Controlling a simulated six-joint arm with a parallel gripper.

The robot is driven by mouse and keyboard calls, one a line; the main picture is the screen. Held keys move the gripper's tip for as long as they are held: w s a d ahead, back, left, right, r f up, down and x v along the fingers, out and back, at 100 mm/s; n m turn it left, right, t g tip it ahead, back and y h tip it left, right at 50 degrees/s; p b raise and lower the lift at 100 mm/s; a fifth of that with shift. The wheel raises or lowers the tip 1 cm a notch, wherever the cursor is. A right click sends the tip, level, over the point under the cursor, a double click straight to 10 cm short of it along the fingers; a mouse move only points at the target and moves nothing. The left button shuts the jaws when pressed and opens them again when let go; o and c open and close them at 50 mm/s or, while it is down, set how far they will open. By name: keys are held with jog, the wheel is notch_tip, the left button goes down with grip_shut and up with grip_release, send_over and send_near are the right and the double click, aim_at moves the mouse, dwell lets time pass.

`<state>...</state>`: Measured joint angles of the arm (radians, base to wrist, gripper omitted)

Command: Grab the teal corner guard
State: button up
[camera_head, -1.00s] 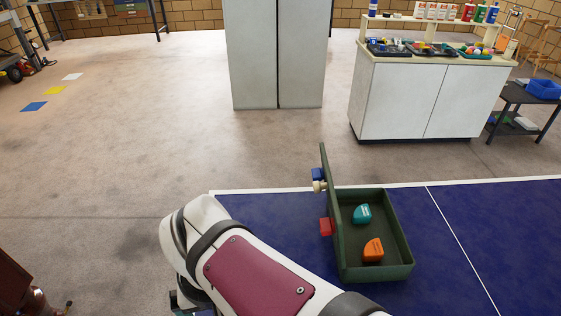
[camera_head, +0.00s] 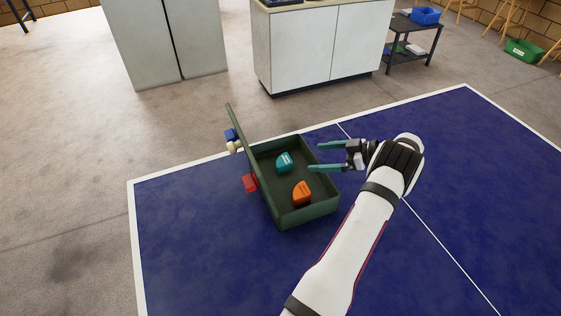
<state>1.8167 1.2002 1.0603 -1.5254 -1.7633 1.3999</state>
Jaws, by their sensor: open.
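The teal corner guard (camera_head: 284,162) lies inside an open dark green box (camera_head: 305,216) on the blue table. It is a small rounded wedge with pale lettering. An orange corner guard (camera_head: 302,193) of similar shape lies in the same box, nearer to me. My gripper (camera_head: 318,156) is open and empty, with its two teal-tipped fingers pointing left. In the picture it is right of the teal guard, at the box's right side. Its height above the box is hard to tell.
The box's lid (camera_head: 241,146) stands raised on the left side. A red block (camera_head: 250,183) and a blue item (camera_head: 231,134) are beside it. The blue table (camera_head: 460,170) is clear to the right. A white cabinet (camera_head: 320,50) stands beyond the table.

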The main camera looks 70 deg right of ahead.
aim_at(283, 160)
jog(key=x, duration=1.2)
jog(key=shift+s+f, duration=0.1)
jog(key=shift+d, duration=0.1)
jog(key=c, duration=1)
